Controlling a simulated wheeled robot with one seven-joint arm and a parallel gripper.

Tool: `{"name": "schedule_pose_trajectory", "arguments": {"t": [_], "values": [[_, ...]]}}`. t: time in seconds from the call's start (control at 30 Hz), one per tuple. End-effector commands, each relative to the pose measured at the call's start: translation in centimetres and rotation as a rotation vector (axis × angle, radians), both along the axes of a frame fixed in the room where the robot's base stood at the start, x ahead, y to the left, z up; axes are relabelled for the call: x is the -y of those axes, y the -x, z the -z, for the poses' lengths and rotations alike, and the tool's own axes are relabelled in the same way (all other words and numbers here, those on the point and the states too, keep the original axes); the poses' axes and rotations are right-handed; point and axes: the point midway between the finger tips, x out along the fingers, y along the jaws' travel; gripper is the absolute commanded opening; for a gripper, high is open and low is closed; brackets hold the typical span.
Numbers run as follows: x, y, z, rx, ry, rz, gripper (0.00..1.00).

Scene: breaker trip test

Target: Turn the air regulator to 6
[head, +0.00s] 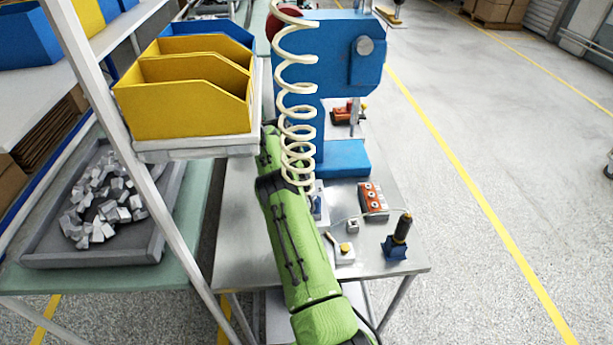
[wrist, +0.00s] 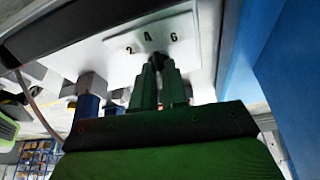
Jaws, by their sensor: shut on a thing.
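The air regulator shows in the wrist view as a white plate (wrist: 188,38) marked 2, 4 and 6. My gripper (wrist: 160,66) is shut just below the numbers, its fingertips under the 4. It is shut on the regulator's knob, which is mostly hidden between the fingers. I cannot make out a pointer, so the exact setting is unclear. In the head view my green arm reaches over the bench and hides the gripper.
A blue press (head: 343,60) stands on the metal bench (head: 400,272). A coiled cream hose (head: 297,100) hangs over my arm. Yellow bins (head: 185,105) stand close on the left. An orange button box (head: 373,201) and a blue holder (head: 394,249) with a dark-handled tool are at right.

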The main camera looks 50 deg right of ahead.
Motion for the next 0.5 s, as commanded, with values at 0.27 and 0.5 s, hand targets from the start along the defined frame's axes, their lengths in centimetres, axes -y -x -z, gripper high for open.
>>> {"name": "schedule_pose_trajectory", "arguments": {"t": [0.27, 0.5], "values": [[0.15, -0.06, -0.02, 0.004, 0.002, 0.095, 0.0], [0.17, -0.08, -0.01, 0.004, 0.003, 0.126, 0.0]]}}
